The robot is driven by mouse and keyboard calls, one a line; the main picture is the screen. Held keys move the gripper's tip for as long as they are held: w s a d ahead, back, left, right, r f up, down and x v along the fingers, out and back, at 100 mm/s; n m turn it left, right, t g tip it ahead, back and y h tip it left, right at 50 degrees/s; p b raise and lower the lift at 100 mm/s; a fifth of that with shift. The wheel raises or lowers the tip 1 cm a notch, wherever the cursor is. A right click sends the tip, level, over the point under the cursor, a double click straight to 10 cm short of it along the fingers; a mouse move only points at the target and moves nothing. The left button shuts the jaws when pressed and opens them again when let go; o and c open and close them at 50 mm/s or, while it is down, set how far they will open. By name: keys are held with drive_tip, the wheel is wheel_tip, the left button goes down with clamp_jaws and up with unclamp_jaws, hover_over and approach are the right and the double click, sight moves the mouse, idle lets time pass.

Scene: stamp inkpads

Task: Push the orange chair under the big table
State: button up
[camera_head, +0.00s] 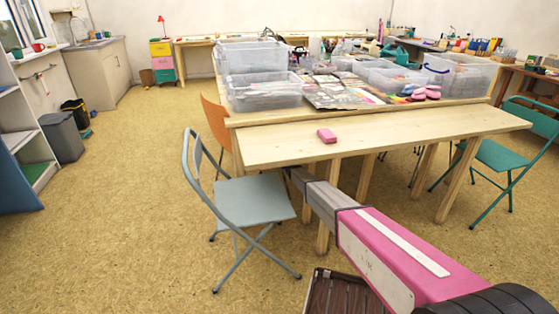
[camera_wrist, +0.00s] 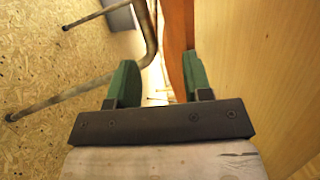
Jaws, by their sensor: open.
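The orange chair (camera_head: 216,122) stands at the left side of the big table (camera_head: 243,120). Its backrest shows above the grey-blue chair, and its lower part is largely hidden. My arm reaches from the lower right toward the space under the table's front, and its end is hidden in the head view. In the wrist view my gripper (camera_wrist: 160,80) has its two green fingers apart, with nothing clearly held between them. An orange strip (camera_wrist: 180,32), apparently the orange chair, lies just beyond the right finger; contact cannot be told.
A grey-blue folding chair (camera_head: 254,199) stands in front, left of my arm. Metal legs (camera_wrist: 75,92) show left in the wrist view, and a wooden surface (camera_wrist: 265,70) is close on the right. A teal chair (camera_head: 500,157) stands right.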

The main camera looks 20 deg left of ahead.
drive_tip(key=x, duration=0.7)
drive_tip(key=shift+w+a, duration=0.2)
drive_tip(key=shift+w, duration=0.05)
drive_tip(key=shift+c, duration=0.4)
clamp_jaws()
idle(0.8)
